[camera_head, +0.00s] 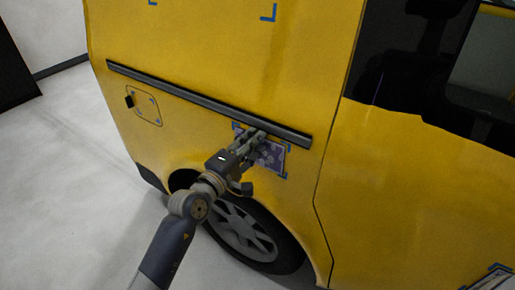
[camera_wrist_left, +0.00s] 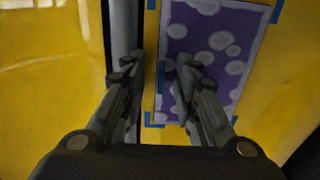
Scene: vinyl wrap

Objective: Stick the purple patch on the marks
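The purple patch (camera_head: 272,156) with pale round spots lies against the yellow van side, just below the dark trim strip. It shows larger in the left wrist view (camera_wrist_left: 233,52). Blue corner marks (camera_head: 286,147) surround it, and they also show in the left wrist view (camera_wrist_left: 276,12). The patch appears flat and within the marks; whether it is stuck cannot be told. My left gripper (camera_head: 256,141) is in front of the patch and hides part of it. In the left wrist view its fingers (camera_wrist_left: 158,66) are apart, one over the trim, one over the patch. My right gripper is not visible.
The dark trim strip (camera_head: 205,101) runs along the yellow van side (camera_head: 215,55). The wheel (camera_head: 245,232) is below the patch. The pale floor (camera_head: 80,190) at the left is clear.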

